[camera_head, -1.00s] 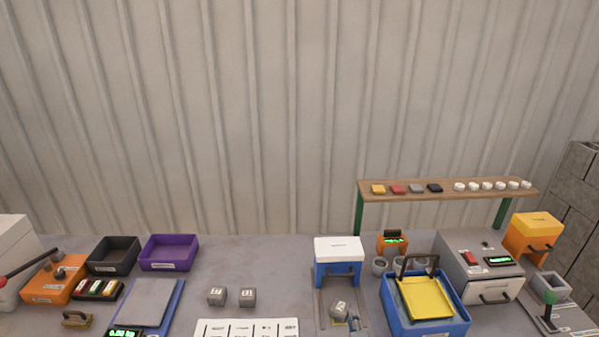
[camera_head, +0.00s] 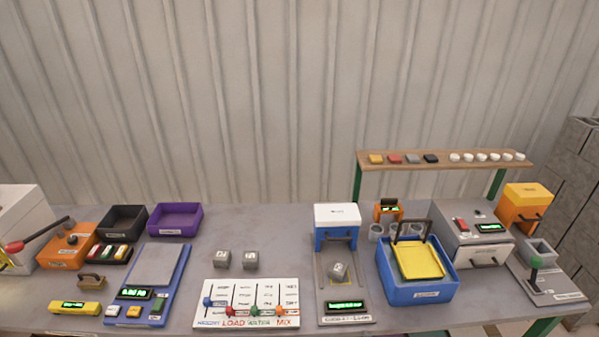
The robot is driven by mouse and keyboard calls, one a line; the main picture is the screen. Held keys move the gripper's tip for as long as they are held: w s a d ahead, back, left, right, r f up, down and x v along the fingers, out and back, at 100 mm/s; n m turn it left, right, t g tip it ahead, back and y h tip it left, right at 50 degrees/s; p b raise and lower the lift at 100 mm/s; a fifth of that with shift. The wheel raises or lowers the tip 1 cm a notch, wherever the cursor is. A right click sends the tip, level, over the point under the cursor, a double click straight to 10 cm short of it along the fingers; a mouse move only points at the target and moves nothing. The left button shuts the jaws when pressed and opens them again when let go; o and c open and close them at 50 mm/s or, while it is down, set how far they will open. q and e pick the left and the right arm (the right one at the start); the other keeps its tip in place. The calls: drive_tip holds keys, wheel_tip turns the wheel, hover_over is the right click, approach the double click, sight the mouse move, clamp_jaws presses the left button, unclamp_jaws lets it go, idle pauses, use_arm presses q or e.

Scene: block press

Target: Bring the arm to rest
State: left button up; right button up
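Neither of my grippers nor my arms shows in the head view. The workbench (camera_head: 290,217) stretches across the lower part of the picture.
At left are an orange box (camera_head: 60,258), a black tray (camera_head: 122,222), a purple tray (camera_head: 175,219) and a blue scale (camera_head: 158,264). At right are a blue tub with a yellow tray (camera_head: 424,292), a grey machine (camera_head: 478,246) and a shelf (camera_head: 442,158) with samples.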

drive_tip(key=s+d+f+m+g, duration=0.1)
drive_tip(key=s+f+m+g, duration=0.3)
drive_tip(key=s, duration=0.9)
drive_tip(key=s+d+f+m+g, duration=0.1)
drive_tip(key=s+m+g, duration=0.4)
drive_tip(key=s, duration=0.8)
wheel_tip(320, 180, down, 24)
drive_tip(key=s+d+f, duration=0.1)
drive_tip(key=s+f, duration=0.8)
drive_tip(key=s+d+f+g, duration=0.1)
drive_tip(key=s+d+f, duration=0.1)
drive_tip(key=s+f, duration=0.7)
drive_tip(key=shift+s+d+f+y, duration=0.3)
drive_tip(key=shift+s+f, duration=0.1)
drive_tip(key=shift+s, duration=0.2)
